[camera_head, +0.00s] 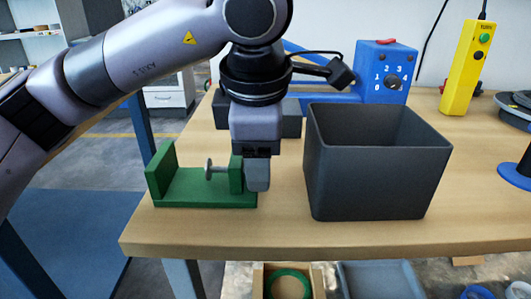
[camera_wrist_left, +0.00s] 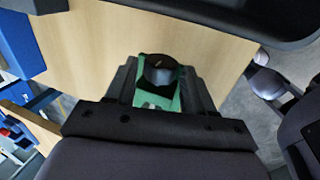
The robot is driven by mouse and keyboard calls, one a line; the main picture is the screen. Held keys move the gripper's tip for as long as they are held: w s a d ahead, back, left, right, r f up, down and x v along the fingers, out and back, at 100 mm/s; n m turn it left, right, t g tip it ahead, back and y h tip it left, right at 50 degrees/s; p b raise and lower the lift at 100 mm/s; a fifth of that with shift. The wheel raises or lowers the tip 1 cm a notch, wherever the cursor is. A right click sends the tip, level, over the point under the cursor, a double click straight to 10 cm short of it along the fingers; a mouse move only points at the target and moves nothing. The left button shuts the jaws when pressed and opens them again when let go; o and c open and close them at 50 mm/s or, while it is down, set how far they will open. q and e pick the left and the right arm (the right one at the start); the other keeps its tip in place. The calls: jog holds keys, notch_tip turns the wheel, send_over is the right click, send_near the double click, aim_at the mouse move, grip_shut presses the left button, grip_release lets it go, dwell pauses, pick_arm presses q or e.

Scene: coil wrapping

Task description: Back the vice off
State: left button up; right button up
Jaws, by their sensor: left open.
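The green vice (camera_head: 205,198) sits at the front left of the wooden bench, with an upright plate at its left end. A grey screw with a small round disc (camera_head: 209,170) reaches left from its right-hand block (camera_head: 236,175). My left gripper (camera_head: 257,178) points down at the vice's right end and hides what lies behind it. In the left wrist view my open left gripper (camera_wrist_left: 160,92) has a finger on each side of a dark round knob (camera_wrist_left: 160,70), with the green vice (camera_wrist_left: 142,97) beyond. I cannot tell whether the fingers touch the knob. My right gripper is not in view.
A dark open bin (camera_head: 375,185) stands close to the right of my left gripper. Behind are a blue dial box (camera_head: 380,75) and a yellow push-button box (camera_head: 465,65). The bench's front edge (camera_head: 300,243) is near the vice. Boxes (camera_head: 375,280) lie below.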

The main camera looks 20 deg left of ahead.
pick_arm(q)
jog(key=g+p, duration=0.2)
jog(key=p, duration=0.2)
jog(key=shift+w+a+r+g+h+p, duration=0.1)
jog(key=shift+w+r+g+h+p, duration=0.2)
jog(key=shift+w+g+h, duration=0.1)
jog(key=shift+f+g, duration=0.1)
jog(key=shift+g, duration=0.2)
jog(key=shift+f, duration=0.2)
